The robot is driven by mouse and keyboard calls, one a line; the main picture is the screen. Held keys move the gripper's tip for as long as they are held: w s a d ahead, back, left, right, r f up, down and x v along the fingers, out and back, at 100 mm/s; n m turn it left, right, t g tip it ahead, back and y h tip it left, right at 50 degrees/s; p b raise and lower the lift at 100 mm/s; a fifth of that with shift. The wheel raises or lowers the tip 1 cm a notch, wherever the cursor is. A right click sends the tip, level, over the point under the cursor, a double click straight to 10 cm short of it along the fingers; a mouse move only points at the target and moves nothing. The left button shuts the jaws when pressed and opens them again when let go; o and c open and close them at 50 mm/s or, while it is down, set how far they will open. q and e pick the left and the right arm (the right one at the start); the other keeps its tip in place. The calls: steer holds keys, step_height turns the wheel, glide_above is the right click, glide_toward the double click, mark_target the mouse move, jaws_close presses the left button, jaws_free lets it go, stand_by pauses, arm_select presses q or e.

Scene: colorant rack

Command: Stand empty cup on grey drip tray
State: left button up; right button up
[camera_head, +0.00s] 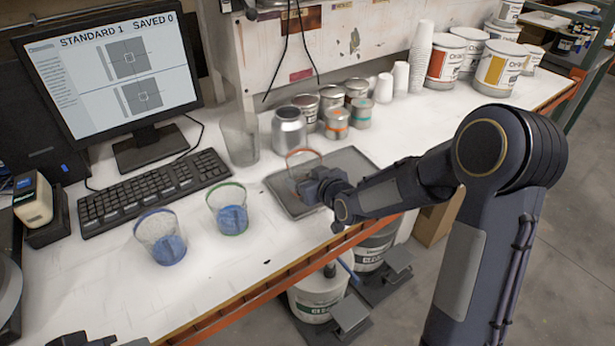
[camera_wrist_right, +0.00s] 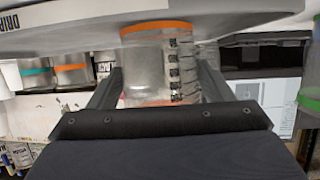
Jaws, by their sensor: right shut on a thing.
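The empty clear cup with an orange rim (camera_head: 303,160) is upright over the left part of the grey drip tray (camera_head: 358,158). My right gripper (camera_head: 311,181) is shut around the cup's side. In the right wrist view the picture is upside down: the cup (camera_wrist_right: 145,70) stands between the two dark fingers, its orange base ring close against the tray (camera_wrist_right: 75,35). I cannot tell whether the base touches the tray. A dark part of my left gripper (camera_head: 88,340) shows at the bottom left edge; its jaws are cut off.
Two cups with blue contents, one green-rimmed (camera_head: 230,212) and one blue-rimmed (camera_head: 162,240), stand left of the tray. A taller clear cup (camera_head: 240,138) and a silver can (camera_head: 289,129) stand behind it. Keyboard (camera_head: 155,190) lies left. Bench edge (camera_head: 260,302) is in front.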

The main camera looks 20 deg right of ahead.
steer(key=shift+f+b, duration=0.25)
steer(key=shift+b, duration=0.1)
steer(key=o, duration=1)
steer(key=shift+r, duration=0.1)
steer(key=shift+r+p, duration=0.15)
steer(key=shift+p, duration=0.15)
steer(key=shift+s+r, duration=0.1)
steer(key=shift+s, duration=0.05)
steer(key=s+d+r+m+g+h+b, duration=0.1)
steer(key=s+d+r, duration=0.2)
steer(key=s, duration=0.7)
steer(key=s+d+r+m+g+b, duration=0.1)
steer(key=s+d+r+m+g, duration=0.15)
steer(key=s, duration=0.65)
steer(key=s+a+f+m+g+y, duration=0.1)
steer(key=s+g, duration=0.3)
steer(key=s, duration=1.1)
steer(key=shift+s+a+f, duration=0.2)
steer(key=shift+s+a, duration=0.15)
steer(key=shift+s, duration=0.05)
